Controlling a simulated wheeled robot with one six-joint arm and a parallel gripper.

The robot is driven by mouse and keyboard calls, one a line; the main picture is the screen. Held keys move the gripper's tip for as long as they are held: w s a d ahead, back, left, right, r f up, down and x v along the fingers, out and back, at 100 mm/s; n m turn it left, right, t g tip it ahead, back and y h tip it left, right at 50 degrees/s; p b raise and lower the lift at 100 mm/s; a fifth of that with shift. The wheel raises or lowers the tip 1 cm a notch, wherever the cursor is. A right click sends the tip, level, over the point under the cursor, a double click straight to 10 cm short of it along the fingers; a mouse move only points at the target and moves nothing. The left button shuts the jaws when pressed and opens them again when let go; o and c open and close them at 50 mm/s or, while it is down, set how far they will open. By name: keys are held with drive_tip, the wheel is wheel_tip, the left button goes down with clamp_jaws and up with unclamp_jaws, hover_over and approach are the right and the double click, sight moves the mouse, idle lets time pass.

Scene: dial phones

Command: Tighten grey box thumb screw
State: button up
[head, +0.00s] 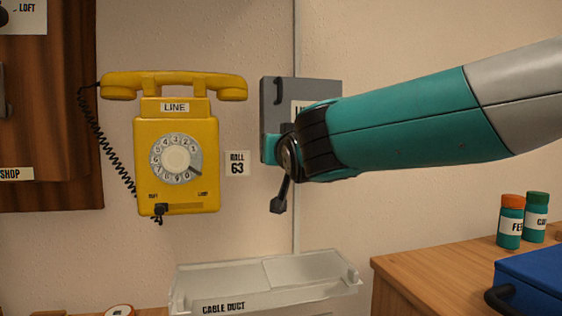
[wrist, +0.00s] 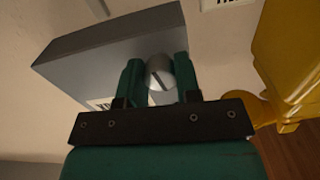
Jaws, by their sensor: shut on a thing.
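The grey box (head: 276,98) is mounted on the wall to the right of the yellow phone; my arm covers much of it in the head view. It also shows in the wrist view (wrist: 105,50), seen at a slant. Its round, slotted thumb screw (wrist: 158,78) sits between my gripper's two green fingers (wrist: 160,82). The fingers are shut on the screw from both sides. In the head view the fingertips and the screw are hidden behind my arm. A white label on the box is partly covered in both views.
A "CABLE DUCT" tray (head: 265,275) is below. A wooden bench (head: 450,250) at right holds two bottles (head: 511,222) and a blue case (head: 540,280).

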drive_tip(key=shift+f+m+b, duration=0.15)
drive_tip(key=shift+m+b, duration=0.4)
drive_tip(key=shift+m, duration=0.25)
drive_tip(key=o, duration=0.9)
drive_tip(key=shift+o, duration=0.2)
drive_tip(key=b+v, duration=0.1)
drive_tip(key=v, duration=1.6)
drive_tip(key=shift+s+b, duration=0.2)
drive_tip(key=shift+b, duration=0.1)
drive_tip(key=shift+d, duration=0.1)
